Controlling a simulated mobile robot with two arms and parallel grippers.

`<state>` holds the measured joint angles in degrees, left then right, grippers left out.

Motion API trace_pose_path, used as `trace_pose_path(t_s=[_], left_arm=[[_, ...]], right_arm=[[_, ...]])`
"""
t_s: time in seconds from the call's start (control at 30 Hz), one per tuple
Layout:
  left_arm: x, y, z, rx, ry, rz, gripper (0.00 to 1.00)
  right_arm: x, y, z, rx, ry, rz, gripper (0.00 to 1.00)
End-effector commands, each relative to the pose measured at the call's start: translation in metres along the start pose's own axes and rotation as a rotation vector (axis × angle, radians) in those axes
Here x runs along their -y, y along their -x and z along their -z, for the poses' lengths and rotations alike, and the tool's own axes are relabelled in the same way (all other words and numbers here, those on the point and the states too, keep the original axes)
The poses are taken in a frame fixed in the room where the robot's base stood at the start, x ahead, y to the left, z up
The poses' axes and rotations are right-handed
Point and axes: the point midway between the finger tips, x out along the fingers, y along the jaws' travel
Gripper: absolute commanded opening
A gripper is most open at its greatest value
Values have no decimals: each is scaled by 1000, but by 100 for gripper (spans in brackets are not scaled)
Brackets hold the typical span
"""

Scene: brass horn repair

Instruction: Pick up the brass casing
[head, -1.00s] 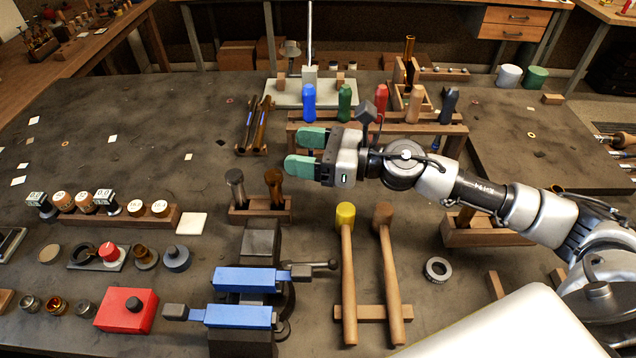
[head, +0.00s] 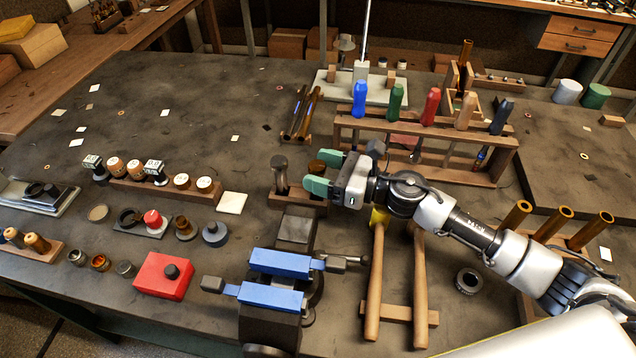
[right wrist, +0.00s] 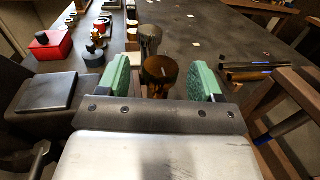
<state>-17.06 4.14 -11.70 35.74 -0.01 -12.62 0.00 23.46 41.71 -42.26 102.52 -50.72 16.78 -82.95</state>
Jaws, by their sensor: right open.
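A brown, brass-coloured upright piece (head: 316,168), which looks like the brass casing, stands in a small wooden holder (head: 284,199) beside a dark grey upright piece (head: 279,172). My right gripper (head: 322,173) is open, with green finger pads, at this holder. In the right wrist view the brass-coloured piece (right wrist: 159,72) shows between the two open pads, with a gap on each side. The grey piece (right wrist: 150,38) stands just beyond it. The fingers partly hide the casing in the head view. My left gripper is not in view.
A vise with blue jaws (head: 280,263) stands in front of the holder. Two mallets (head: 375,290) lie under my right arm. A wooden rack of coloured handles (head: 430,140) stands behind it. Brass tubes (head: 560,220) stand at the right.

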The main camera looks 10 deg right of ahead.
Motion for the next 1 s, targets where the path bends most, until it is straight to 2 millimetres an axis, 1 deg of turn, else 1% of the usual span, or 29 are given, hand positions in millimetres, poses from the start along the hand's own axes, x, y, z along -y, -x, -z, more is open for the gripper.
trace_pose_path(t_s=[0.03, 0.17, 0.27, 0.43, 0.47, 0.5, 0.87, 0.9, 1.0], left_arm=[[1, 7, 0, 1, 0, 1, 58], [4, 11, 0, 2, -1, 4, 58], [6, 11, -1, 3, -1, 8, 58], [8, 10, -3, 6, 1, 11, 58], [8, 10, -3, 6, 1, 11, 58], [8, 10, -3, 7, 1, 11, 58], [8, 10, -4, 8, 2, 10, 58], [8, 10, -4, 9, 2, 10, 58], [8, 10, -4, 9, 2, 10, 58]], right_arm=[[0, -9, -5, 3, 0, -1, 66], [0, -23, -3, 2, -1, 1, 66], [0, -26, -1, 0, 0, 1, 66], [0, -26, 0, 0, 0, 1, 66], [0, -26, 0, 0, 0, 1, 63], [0, -26, 0, 0, 0, 1, 57], [0, -26, 0, 0, 0, 1, 1], [0, -26, -1, 0, 0, 1, 0], [0, -26, -1, 1, 0, 1, 0]])
